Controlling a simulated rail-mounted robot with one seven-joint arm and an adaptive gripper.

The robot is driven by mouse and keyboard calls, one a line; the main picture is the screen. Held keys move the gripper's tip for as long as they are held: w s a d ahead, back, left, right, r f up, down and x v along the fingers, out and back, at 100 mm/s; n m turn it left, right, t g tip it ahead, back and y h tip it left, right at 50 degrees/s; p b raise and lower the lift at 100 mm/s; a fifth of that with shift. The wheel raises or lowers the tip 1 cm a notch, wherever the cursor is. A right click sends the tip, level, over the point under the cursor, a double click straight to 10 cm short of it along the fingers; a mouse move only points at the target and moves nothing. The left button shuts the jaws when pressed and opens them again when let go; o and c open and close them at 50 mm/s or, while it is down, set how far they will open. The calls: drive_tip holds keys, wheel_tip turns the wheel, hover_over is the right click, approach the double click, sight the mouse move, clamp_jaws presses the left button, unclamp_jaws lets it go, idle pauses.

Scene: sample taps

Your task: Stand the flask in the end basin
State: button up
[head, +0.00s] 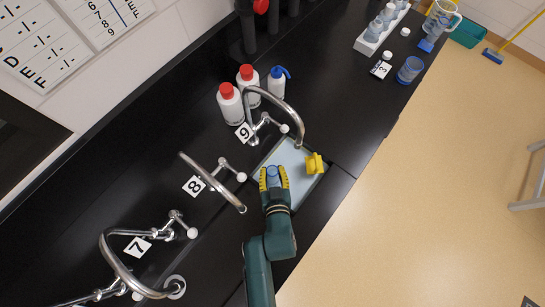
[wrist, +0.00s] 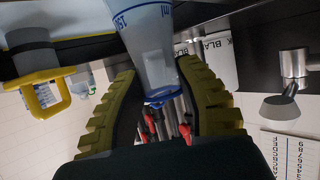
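The flask (head: 272,172) is clear with blue markings. My gripper (head: 273,178) is shut on it, with one yellow-padded finger on each side. In the wrist view the flask (wrist: 152,45) sits between both fingers, its narrow blue-rimmed mouth toward the palm and its wider part away, so it looks about upright. The end basin (head: 288,153) is the pale sink by the tap marked 9 (head: 243,132). My gripper and the flask are over its left part in the head view. Whether the flask's base touches the basin floor is hidden.
A yellow object (head: 315,163) is at the basin's right side. The curved spout (head: 299,138) of tap 9 reaches over the basin's far edge. Tap 8 (head: 240,207) arches close on the left. Red-capped bottles (head: 230,103) stand behind. The black counter to the right is clear nearby.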

drive_tip(key=o, duration=0.3)
drive_tip(key=shift+r, duration=0.2)
drive_tip(key=v, duration=1.2)
drive_tip(key=shift+p, duration=0.35)
